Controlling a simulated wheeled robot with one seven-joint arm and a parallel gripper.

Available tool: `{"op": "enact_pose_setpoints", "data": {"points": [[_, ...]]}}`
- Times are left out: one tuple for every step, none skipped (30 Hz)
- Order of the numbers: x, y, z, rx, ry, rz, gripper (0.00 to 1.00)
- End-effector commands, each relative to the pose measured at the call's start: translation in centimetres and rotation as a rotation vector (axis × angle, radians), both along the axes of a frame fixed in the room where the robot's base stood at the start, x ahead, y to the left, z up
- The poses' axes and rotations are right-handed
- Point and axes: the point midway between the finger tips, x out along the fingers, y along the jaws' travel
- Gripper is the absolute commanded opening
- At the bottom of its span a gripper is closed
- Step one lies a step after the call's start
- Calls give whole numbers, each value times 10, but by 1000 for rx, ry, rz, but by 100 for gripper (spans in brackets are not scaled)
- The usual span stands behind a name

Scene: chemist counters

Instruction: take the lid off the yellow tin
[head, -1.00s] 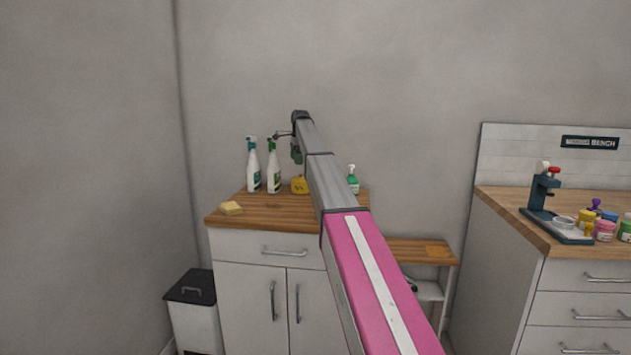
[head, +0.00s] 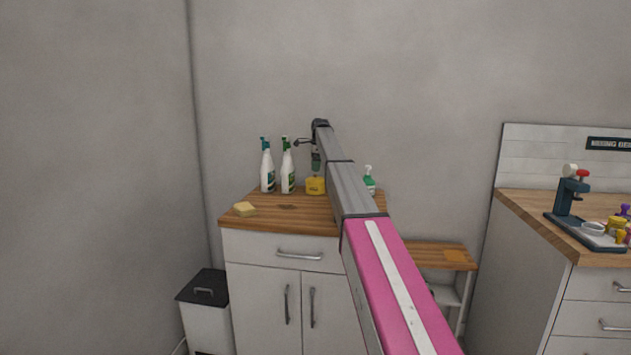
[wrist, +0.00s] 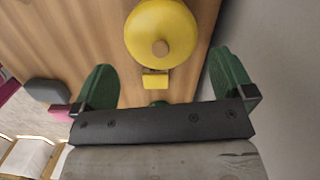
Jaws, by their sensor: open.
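The yellow tin (head: 315,186) stands on the wooden counter top (head: 285,215), just right of two white spray bottles. In the wrist view its round yellow lid (wrist: 161,34) shows from above, with a small tan knob (wrist: 160,48) in the middle and a yellow tab at its near side. My gripper (head: 316,163) is above the tin in the head view. The tin's body is mostly hidden under the lid there.
Two white spray bottles (head: 267,170) (head: 288,171) stand left of the tin, and a green bottle (head: 369,182) stands right, partly behind my arm. A yellow sponge (head: 245,209) lies at the counter's front left. The wall is close behind.

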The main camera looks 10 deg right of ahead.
Motion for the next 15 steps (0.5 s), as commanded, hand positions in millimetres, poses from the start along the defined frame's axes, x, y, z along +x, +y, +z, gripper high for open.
{"op": "enact_pose_setpoints", "data": {"points": [[-1, 0, -4, 0, 1, 0, 100], [-1, 0, -8, 0, 1, 0, 100], [-1, -1, -13, 0, 2, 0, 100], [-1, -1, -17, 0, 3, 0, 100], [-1, -1, -22, 0, 3, 0, 100], [-1, -1, -27, 0, 3, 0, 100], [-1, -1, -32, 0, 2, 0, 100], [-1, 0, -36, 0, 1, 1, 100], [-1, 0, -41, 0, 1, 1, 100], [-1, 1, -44, 0, 1, 1, 100], [-1, 1, -46, 0, 1, 0, 100], [-1, 1, -48, 0, 1, 0, 100], [0, 1, -49, 0, 1, 0, 100], [0, 1, -50, 0, 1, 0, 100], [0, 1, -49, 0, 1, 0, 100]]}}
